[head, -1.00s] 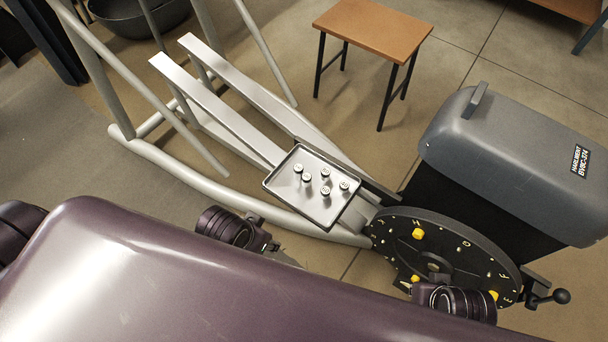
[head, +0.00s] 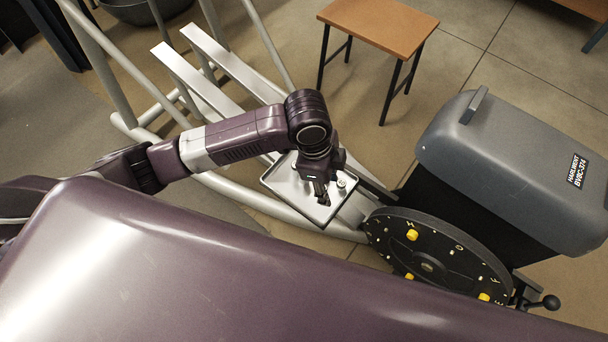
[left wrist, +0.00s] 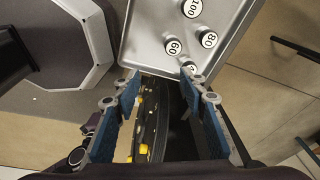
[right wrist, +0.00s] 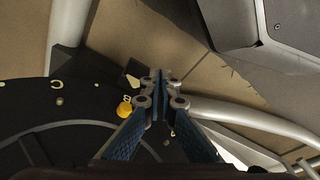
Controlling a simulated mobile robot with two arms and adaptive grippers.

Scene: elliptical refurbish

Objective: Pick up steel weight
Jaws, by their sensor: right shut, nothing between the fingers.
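Several small steel weights with white number labels stand on a grey tray (head: 275,184). In the left wrist view I see the 100 weight (left wrist: 192,8), the 80 weight (left wrist: 208,39), the 60 weight (left wrist: 173,46) and a partly hidden weight (left wrist: 189,66) near one fingertip. One weight (head: 341,183) also shows in the head view; my left arm hides the others. My left gripper (head: 322,198) is over the tray. Its fingers (left wrist: 160,88) are apart, with no weight between them. My right gripper (right wrist: 161,84) is shut and empty, near the black dial; the head view does not show it.
The black dial (head: 385,225) with yellow knobs and the grey machine housing (head: 500,140) stand right of the tray. Pale rails (head: 195,80) and curved tubes run back left. A wooden stool (head: 378,28) stands behind on open floor.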

